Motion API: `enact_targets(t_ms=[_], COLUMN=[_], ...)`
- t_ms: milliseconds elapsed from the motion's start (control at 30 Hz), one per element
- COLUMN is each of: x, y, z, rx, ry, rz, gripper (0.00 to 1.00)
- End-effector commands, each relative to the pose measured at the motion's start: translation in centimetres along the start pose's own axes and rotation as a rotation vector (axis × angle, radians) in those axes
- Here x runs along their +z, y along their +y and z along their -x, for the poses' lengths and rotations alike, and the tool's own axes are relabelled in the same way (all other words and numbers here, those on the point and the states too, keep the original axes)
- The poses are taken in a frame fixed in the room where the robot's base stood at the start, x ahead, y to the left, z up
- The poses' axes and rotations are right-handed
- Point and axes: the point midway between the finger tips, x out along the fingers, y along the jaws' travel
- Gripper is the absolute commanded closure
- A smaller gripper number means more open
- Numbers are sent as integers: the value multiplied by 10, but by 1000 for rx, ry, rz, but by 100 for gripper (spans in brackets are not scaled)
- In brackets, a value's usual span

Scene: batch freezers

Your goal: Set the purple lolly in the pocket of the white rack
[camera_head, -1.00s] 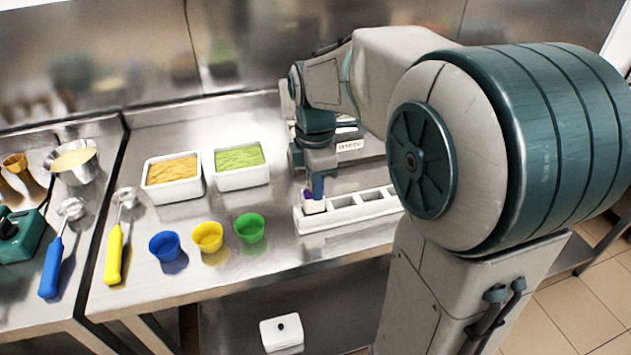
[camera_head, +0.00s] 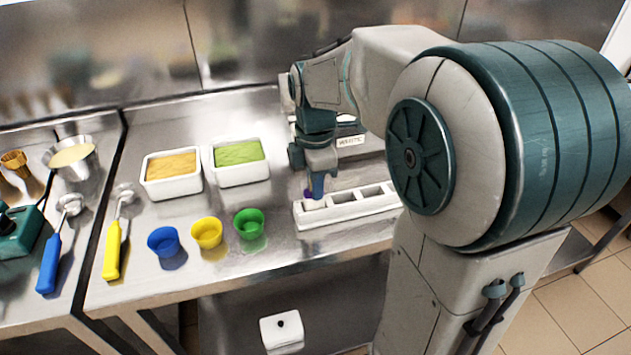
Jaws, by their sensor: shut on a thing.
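The white rack (camera_head: 345,216) lies on the steel counter below my arm, with a row of square pockets along its top. My gripper (camera_head: 316,192) points down at the rack's left end and is shut on the purple lolly (camera_head: 308,193). Only a small purple part of the lolly shows beside the fingers. The lolly is at the leftmost pocket, low against the rack. Whether it touches the pocket floor cannot be told.
Blue (camera_head: 164,242), yellow (camera_head: 207,233) and green (camera_head: 249,224) cups stand left of the rack. Tubs of orange (camera_head: 171,165) and green (camera_head: 238,153) ice cream stand behind them. A white labelled box (camera_head: 351,141) is behind the rack. Scoops lie far left.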

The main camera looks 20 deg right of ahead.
Motion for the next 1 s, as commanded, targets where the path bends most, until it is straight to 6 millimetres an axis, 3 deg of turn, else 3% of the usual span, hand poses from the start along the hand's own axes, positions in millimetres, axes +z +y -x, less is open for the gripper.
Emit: enact_targets(t_ms=[1000], x=[0], y=[0], z=[-10], rx=[0], ry=[0], rz=[0], gripper=[100])
